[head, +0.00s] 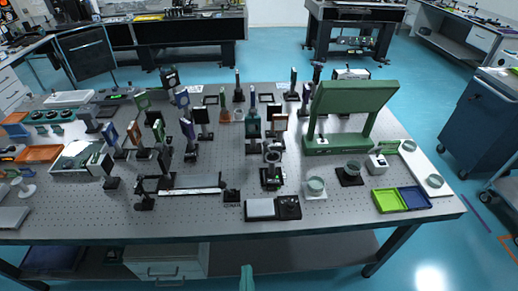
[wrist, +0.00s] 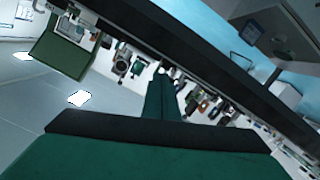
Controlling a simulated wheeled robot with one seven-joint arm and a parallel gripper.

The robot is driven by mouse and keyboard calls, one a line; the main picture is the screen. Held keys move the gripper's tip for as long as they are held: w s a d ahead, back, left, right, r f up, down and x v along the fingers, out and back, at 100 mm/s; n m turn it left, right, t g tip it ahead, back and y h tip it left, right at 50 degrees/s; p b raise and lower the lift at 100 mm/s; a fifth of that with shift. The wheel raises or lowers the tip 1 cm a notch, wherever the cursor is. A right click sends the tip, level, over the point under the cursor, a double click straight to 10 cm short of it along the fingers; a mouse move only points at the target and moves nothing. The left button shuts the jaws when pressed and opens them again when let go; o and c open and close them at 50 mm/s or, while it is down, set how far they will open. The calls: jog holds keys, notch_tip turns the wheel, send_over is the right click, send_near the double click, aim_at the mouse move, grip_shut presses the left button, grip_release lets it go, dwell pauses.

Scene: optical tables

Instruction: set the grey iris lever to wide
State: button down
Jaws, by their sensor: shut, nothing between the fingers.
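A grey ring-shaped mount (head: 273,152), which looks like the iris, stands upright on a dark base near the middle of the optical table (head: 210,228). Its lever is too small to make out, so I cannot tell its setting. A ring-shaped mount also shows small in the wrist view (wrist: 122,66), where the scene is strongly tilted. My gripper (head: 246,268) is teal and sits at the bottom of the head view, in front of the table's near edge and well apart from the mount. In the wrist view its fingers (wrist: 161,78) are together and empty.
A large green panel (head: 355,108) stands right of the mount. A black-and-white box (head: 272,208) lies in front of it, with a long rail (head: 190,185) to the left. Green (head: 388,201) and blue (head: 414,198) trays lie at the right front. Many posts crowd the left.

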aim_at(267, 148)
jog(key=w+d+r+n+t, duration=0.1)
jog(key=w+r+n, duration=0.7)
jog(key=w+r, duration=1)
jog(key=w, duration=0.3)
jog(key=shift+w+d+r+t+h, duration=0.25)
jog(key=shift+w+r+t+h, duration=0.05)
jog(key=shift+r+h, duration=0.1)
jog(key=shift+w, duration=0.1)
jog(key=w+d+f, duration=0.2)
jog(key=w+d, duration=0.2)
jog(key=w, duration=0.6)
jog(key=shift+w, duration=0.3)
